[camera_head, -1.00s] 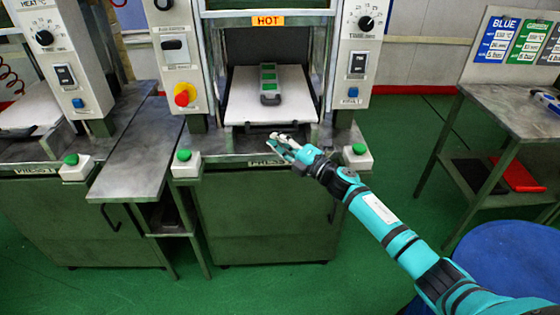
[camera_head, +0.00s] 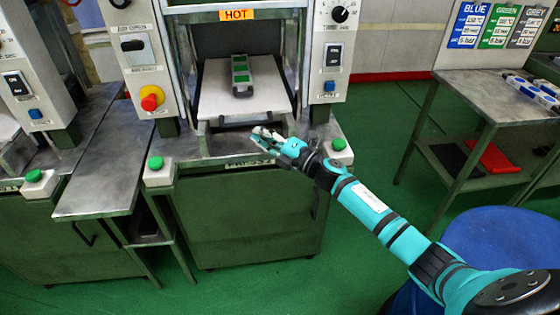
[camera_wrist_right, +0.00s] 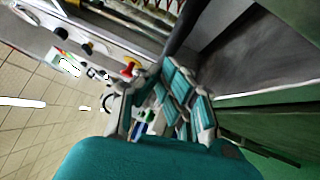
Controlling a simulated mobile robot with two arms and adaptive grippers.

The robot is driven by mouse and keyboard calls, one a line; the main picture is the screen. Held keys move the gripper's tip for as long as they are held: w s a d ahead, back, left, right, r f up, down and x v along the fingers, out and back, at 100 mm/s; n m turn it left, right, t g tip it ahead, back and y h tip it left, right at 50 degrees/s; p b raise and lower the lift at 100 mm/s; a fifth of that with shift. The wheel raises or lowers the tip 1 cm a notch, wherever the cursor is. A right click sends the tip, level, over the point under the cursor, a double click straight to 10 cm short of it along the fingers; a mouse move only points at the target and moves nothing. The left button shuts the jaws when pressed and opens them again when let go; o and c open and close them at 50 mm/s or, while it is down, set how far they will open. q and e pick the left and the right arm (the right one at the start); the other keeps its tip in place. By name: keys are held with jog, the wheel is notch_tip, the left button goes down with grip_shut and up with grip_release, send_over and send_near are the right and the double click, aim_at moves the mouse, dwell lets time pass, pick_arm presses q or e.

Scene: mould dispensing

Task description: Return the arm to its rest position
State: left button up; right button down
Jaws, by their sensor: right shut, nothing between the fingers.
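My right arm (camera_head: 375,208) is teal and black and reaches in from the lower right of the head view. Its gripper (camera_head: 262,138) is shut and empty, in front of the press and just below the front of its white platen. In the right wrist view the fingers (camera_wrist_right: 165,105) show close together with nothing held between them. The press frame fills the upper part of that view. My left gripper is not in view.
A mould (camera_head: 241,75) with green cells lies on the white platen (camera_head: 215,100) under the HOT sign. Green buttons (camera_head: 339,144) flank the press. A metal side table (camera_head: 110,185) stands left, another table (camera_head: 480,100) right. A blue round object (camera_head: 500,235) is near my arm.

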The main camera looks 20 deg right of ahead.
jog(key=v, duration=1)
jog(key=s+d+f+m+g+h+p, duration=0.1)
jog(key=d+f+m+h, duration=0.15)
jog(key=f+m, duration=0.45)
jog(key=s+d+f+m+g+h+p, duration=0.15)
jog(key=f+h, duration=0.25)
jog(key=f, duration=0.8)
jog(key=s+f+m+g+h, duration=0.1)
jog(key=s+f+m+g, duration=0.15)
jog(key=s+f, duration=0.4)
jog(key=s+f+m+g+h, duration=0.15)
jog(key=s+f+m, duration=0.25)
jog(key=f, duration=0.5)
jog(key=s+a+f+m+g+h+p, duration=0.15)
jog(key=s+f+m+g, duration=0.25)
jog(key=s+f, duration=0.95)
jog(key=s+a+f+m+g, duration=0.1)
jog(key=s+a, duration=0.1)
jog(key=s, duration=0.6)
jog(key=s+a+f+m+g+p, duration=0.1)
jog(key=s+a+f+g, duration=0.1)
jog(key=s, duration=0.6)
jog(key=s+a+f+m+g, duration=0.2)
jog(key=s+a, duration=0.2)
jog(key=s, duration=0.4)
jog(key=shift+s+y+p, duration=0.3)
jog(key=shift+s+y, duration=0.05)
jog(key=shift+s, duration=0.05)
jog(key=shift+g, duration=0.25)
